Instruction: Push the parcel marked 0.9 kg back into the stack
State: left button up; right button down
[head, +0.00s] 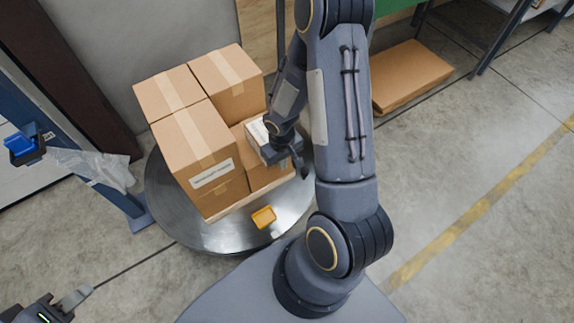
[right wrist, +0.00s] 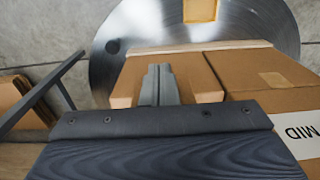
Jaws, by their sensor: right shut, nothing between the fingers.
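Cardboard parcels are stacked on a round metal turntable (head: 170,222). No 0.9 kg marking can be read in either view. A parcel with a white label (head: 253,130) sits on the right side of the stack, partly hidden by my right gripper (head: 285,160). That gripper is shut and empty, beside this parcel; contact cannot be told. In the right wrist view its fingers (right wrist: 160,85) show in front of a brown carton (right wrist: 205,78). A larger parcel (head: 195,140) at the front left has a white label too small to read. My left gripper (head: 68,303) is at the lower left, away from the stack.
An orange-yellow item (head: 263,217) lies on the turntable's front. A blue post (head: 85,150) with plastic wrap stands left. A flat carton (head: 408,75) lies at the back right. The floor at right is clear.

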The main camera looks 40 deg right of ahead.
aim_at(256, 133)
jog(key=shift+w, duration=0.35)
jog(key=w, duration=0.4)
jog(key=w+d, duration=0.1)
jog(key=w, duration=0.1)
jog(key=shift+w, duration=0.35)
jog(key=shift+a, duration=0.1)
